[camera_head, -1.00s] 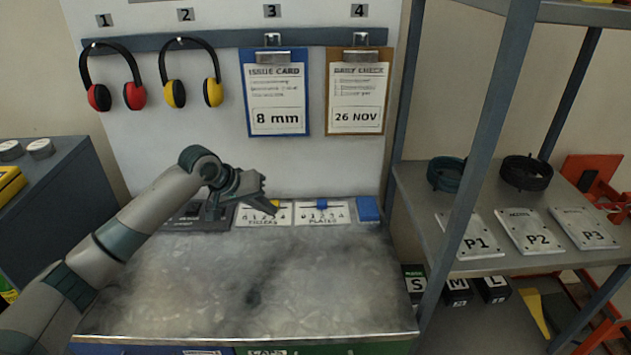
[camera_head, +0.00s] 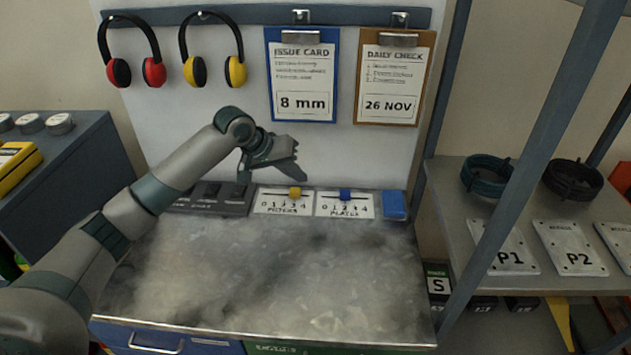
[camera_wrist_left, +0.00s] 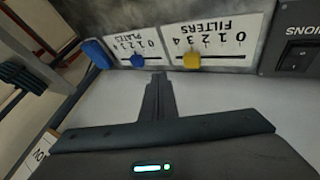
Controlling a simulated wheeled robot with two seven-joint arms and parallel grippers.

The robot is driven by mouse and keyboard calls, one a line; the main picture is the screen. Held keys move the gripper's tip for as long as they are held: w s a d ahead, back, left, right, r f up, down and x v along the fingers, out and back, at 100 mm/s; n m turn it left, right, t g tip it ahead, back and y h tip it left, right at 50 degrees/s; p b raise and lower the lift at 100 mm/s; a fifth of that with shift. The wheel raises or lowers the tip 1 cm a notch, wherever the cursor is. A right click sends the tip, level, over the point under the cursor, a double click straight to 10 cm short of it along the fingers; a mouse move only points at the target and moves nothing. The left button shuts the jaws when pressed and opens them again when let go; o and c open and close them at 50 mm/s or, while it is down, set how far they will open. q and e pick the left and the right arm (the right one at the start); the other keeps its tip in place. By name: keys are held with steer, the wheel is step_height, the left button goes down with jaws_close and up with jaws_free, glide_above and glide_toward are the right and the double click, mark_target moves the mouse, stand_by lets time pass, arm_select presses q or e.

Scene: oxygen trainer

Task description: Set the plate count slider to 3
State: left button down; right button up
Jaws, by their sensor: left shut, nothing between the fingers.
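The plates panel (camera_head: 345,209) is a white card marked 0 to 4 with a blue slider knob (camera_head: 346,194), which sits at about 2. In the left wrist view the plates panel (camera_wrist_left: 130,42) and its blue knob (camera_wrist_left: 137,60) appear upside down. My left gripper (camera_head: 296,150) is shut and empty, raised above and behind the slider panels, apart from both knobs. Its shut fingers (camera_wrist_left: 159,80) point toward the gap between the two panels in the left wrist view. My right gripper is not in view.
The filters panel (camera_head: 284,204) sits just left, its yellow knob (camera_head: 295,191) near 3. A blue block (camera_head: 394,205) lies right of the plates panel. Dark switches (camera_head: 208,197) are at the left. The hazy bench top (camera_head: 280,280) in front is clear.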

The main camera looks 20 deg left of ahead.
mark_target(342, 192)
arm_select(q)
steer(key=p+x, duration=0.3)
steer(key=x, duration=0.6)
steer(key=shift+d, duration=0.15)
steer(key=d+p, duration=0.1)
steer(key=w+d, duration=0.1)
steer(key=d, duration=0.1)
steer(key=shift+f+p, duration=0.1)
steer(key=shift+p, duration=0.3)
steer(key=shift+w+d+f, duration=0.15)
steer(key=shift+w+d, duration=0.05)
steer(key=shift+d, duration=0.25)
steer(key=shift+w+d+p, duration=0.2)
steer(key=shift+d+p, duration=0.25)
steer(key=shift+d, duration=0.4)
steer(key=shift+w+d, duration=0.2)
steer(key=shift+d, duration=0.35)
steer(key=shift+s+a, duration=0.1)
steer(key=shift+a, duration=0.2)
